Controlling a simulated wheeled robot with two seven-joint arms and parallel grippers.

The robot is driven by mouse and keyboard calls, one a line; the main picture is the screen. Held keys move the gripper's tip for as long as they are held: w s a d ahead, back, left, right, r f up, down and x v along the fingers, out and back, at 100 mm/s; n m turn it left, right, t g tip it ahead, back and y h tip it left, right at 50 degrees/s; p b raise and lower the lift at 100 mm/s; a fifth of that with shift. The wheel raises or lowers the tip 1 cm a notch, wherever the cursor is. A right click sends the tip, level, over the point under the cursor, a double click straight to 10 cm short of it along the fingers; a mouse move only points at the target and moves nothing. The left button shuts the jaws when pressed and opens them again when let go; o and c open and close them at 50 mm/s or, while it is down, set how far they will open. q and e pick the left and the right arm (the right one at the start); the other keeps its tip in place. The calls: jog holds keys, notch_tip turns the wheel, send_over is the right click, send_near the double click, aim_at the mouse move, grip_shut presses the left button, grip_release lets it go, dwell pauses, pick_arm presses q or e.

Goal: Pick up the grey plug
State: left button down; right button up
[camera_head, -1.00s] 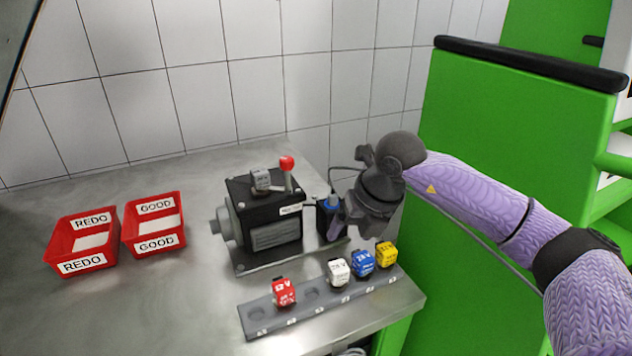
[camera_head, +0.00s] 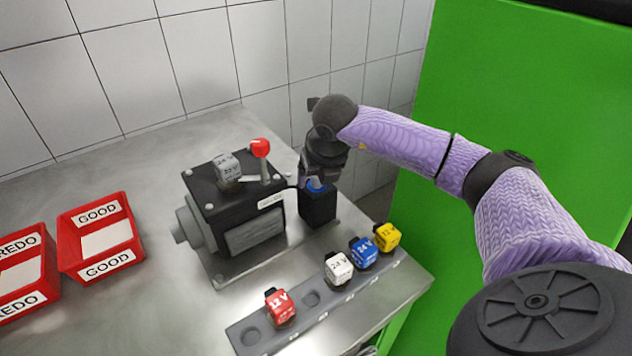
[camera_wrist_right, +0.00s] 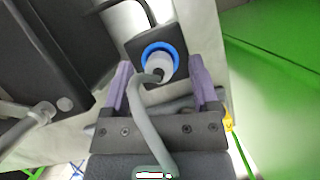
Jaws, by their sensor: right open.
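A grey plug (camera_wrist_right: 160,66) with a grey cable sits in the blue-ringed socket (camera_wrist_right: 177,51) of a black box in the right wrist view. My right gripper (camera_wrist_right: 160,74) is open, with one purple finger on each side of the plug; I cannot tell if they touch it. In the head view the right gripper (camera_head: 318,178) points down over the black box (camera_head: 318,208) beside the pump, and hides the plug. My left gripper is not in view.
The black pump (camera_head: 240,215) carries a grey labelled cube (camera_head: 228,167) and a red-knobbed lever (camera_head: 260,148). A grey rack (camera_head: 312,305) in front holds red, white, blue and yellow cubes. Red GOOD (camera_head: 100,240) and REDO (camera_head: 25,275) bins stand left.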

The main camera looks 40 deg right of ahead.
jog(key=shift+w+f, duration=0.1)
jog(key=shift+f, duration=0.2)
jog(key=shift+r, duration=0.1)
grip_shut()
